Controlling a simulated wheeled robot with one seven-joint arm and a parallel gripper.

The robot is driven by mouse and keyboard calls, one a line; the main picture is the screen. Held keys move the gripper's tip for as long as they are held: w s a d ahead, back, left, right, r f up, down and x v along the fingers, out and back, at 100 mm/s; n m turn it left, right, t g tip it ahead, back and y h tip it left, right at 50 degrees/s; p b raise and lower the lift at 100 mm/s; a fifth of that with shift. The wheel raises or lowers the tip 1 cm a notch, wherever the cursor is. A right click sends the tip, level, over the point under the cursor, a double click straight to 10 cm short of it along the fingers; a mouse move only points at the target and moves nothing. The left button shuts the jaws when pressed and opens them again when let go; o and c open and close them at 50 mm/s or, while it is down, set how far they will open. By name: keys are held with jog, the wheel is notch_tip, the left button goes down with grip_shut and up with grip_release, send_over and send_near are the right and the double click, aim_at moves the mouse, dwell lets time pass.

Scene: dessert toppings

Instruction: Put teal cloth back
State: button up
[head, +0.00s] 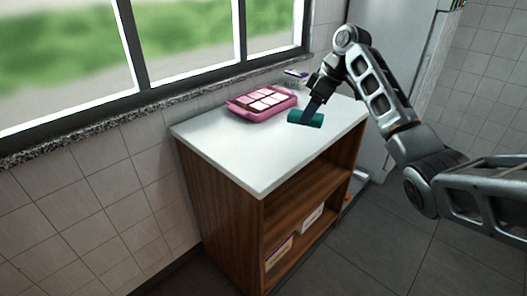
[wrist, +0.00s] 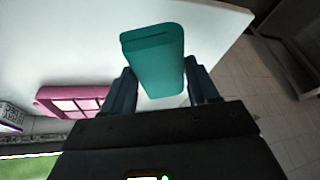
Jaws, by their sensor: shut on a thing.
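The teal cloth (head: 306,118) is a rolled, rounded block at the white counter, right of the pink tray. In the wrist view the teal cloth (wrist: 153,58) sits between the two dark fingers of my gripper (wrist: 163,88). My gripper (head: 308,112) is shut on it, with the arm reaching in from the right. I cannot tell whether the cloth touches the counter or is just above it. The fingertips are partly hidden by the cloth in the head view.
A pink tray (head: 262,103) with pale compartments lies on the white counter (head: 240,150) near the window wall. A small package (head: 295,77) is behind it. The counter's front left is clear. Boxes (head: 279,252) stand on the wooden shelf below.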

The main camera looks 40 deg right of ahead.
jog(key=w+a+f, duration=0.1)
jog(key=a+f, duration=0.1)
jog(key=a, duration=0.1)
jog(key=w+a+f+p, duration=0.1)
jog(key=w+a+f, duration=0.1)
jog(key=a, duration=0.1)
jog(key=w+a+f, duration=0.2)
jog(key=a, duration=0.1)
jog(key=shift+a+f+p, duration=0.25)
jog(key=shift+a+p, duration=0.05)
jog(key=shift+w+f, duration=0.1)
jog(key=shift+f, duration=1.9)
jog(key=o, duration=1.1)
jog(key=shift+o, duration=0.2)
jog(key=v, duration=1.2)
